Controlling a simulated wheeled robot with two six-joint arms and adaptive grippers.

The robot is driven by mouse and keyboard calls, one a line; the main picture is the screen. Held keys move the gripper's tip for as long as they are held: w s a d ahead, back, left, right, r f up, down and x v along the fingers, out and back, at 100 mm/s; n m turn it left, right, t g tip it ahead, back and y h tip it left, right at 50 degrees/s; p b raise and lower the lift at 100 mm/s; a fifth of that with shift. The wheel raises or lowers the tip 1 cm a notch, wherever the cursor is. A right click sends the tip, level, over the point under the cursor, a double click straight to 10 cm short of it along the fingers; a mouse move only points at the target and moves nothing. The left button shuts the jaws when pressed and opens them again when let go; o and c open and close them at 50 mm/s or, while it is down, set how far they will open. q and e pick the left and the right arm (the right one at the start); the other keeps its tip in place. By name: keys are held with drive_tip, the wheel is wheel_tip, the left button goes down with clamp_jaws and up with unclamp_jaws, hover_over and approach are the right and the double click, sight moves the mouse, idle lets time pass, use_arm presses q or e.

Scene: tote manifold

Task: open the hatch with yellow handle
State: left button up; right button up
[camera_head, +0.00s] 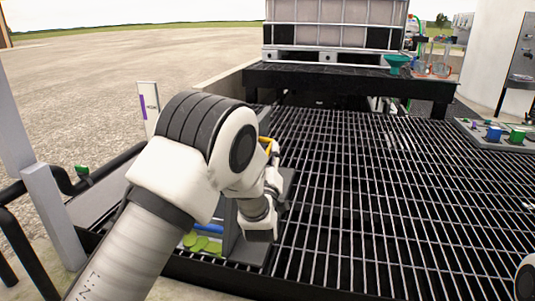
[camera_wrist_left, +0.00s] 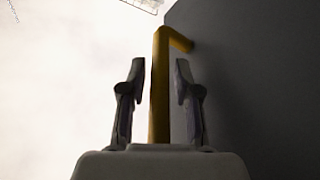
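The yellow handle (camera_head: 266,143) shows only in part behind my left arm's wrist. In the left wrist view the yellow handle (camera_wrist_left: 160,85) stands between the two fingers of my left gripper (camera_wrist_left: 160,78), with a gap on each side. The fingers are open and not closed on it. A dark grey panel (camera_wrist_left: 250,90), which looks like the hatch, fills the right of the wrist view beside the handle. In the head view a grey panel (camera_head: 285,187) shows partly behind my wrist, and it looks raised. My left fingers are hidden there. My right gripper is out of view.
Green discs (camera_head: 205,244) and a blue part (camera_head: 209,227) lie in a recess left of the panel. Metal grating (camera_head: 370,200) spreads to the right. A black platform (camera_head: 350,80) carries a caged tank (camera_head: 335,22) behind. A white post (camera_head: 148,105) stands left.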

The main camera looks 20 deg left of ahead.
use_arm(q)
drive_tip(key=v, duration=1.2)
